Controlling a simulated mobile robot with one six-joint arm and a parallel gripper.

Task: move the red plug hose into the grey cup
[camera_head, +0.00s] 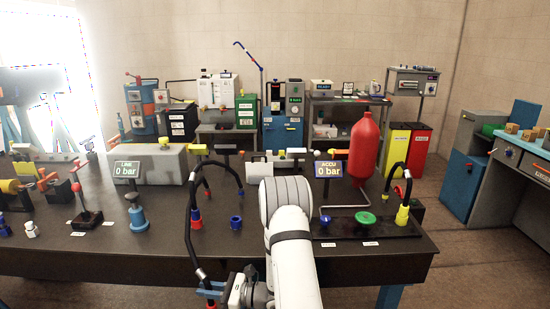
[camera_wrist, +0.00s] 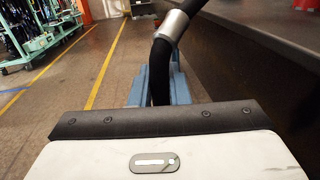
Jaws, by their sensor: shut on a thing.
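My gripper (camera_head: 209,289) is low at the table's front edge, its blue fingers shut on a black hose (camera_head: 190,232). The hose rises from the jaws and arches over the table. In the wrist view the hose (camera_wrist: 161,68) has a silver collar (camera_wrist: 174,24) and passes between the blue fingers (camera_wrist: 162,88). A little red shows just below the jaws in the head view; the plug itself is mostly hidden. I cannot pick out the grey cup with certainty. A blue cup (camera_head: 236,222) stands open on the table, beside a red and blue fitting (camera_head: 196,217).
The dark table (camera_head: 160,266) has bare room along its front. A blue pedestal (camera_head: 137,215) stands left. Right are a red cylinder (camera_head: 363,150), a green knob (camera_head: 365,217) and a yellow fitting (camera_head: 402,215) under another hose. My arm covers the table's middle.

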